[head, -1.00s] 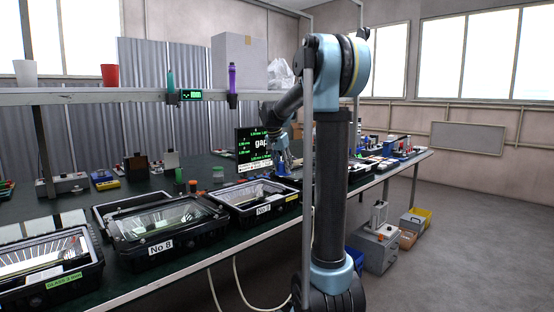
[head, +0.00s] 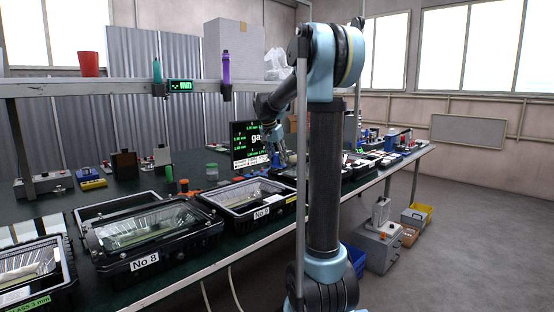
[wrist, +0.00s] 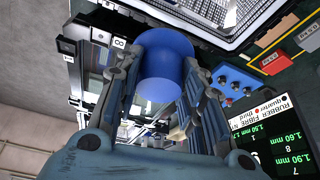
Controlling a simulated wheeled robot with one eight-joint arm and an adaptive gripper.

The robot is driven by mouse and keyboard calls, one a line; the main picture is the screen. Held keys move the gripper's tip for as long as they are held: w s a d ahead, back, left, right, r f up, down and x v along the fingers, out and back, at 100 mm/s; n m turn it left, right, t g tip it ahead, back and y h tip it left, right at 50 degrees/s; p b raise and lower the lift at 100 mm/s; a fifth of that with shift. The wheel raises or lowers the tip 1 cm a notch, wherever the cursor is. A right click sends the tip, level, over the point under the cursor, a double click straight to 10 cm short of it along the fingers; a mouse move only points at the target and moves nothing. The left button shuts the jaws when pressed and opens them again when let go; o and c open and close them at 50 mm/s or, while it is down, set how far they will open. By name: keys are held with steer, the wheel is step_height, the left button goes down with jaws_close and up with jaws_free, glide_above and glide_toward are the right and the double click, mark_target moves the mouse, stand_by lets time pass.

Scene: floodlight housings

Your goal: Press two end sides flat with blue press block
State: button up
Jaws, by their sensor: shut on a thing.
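My gripper (wrist: 162,95) is shut on the blue press block (wrist: 165,62), a round blue piece held between the two fingers in the wrist view. Floodlight housings stand along the bench front: No 8 (head: 150,258), No 9 (head: 262,212) and one at the lower left (head: 58,262). A housing with a reflector (wrist: 215,18) shows at the top of the wrist view. I cannot tell whether the block touches any housing.
A monitor (head: 250,157) with green readings stands behind the housings; it also shows in the wrist view (wrist: 268,145). A shelf (head: 110,85) crosses above the bench, carrying a red cup (head: 89,63) and a cardboard box (head: 232,50).

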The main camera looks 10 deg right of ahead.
mark_target(277, 164)
steer(key=shift+d+f, duration=0.1)
steer(key=shift+f, duration=2.75)
steer(key=shift+s+f, duration=0.1)
steer(key=shift+f, duration=0.75)
steer(key=shift+r, duration=0.1)
steer(key=shift+r, duration=2.4)
steer(key=shift+s, duration=0.1)
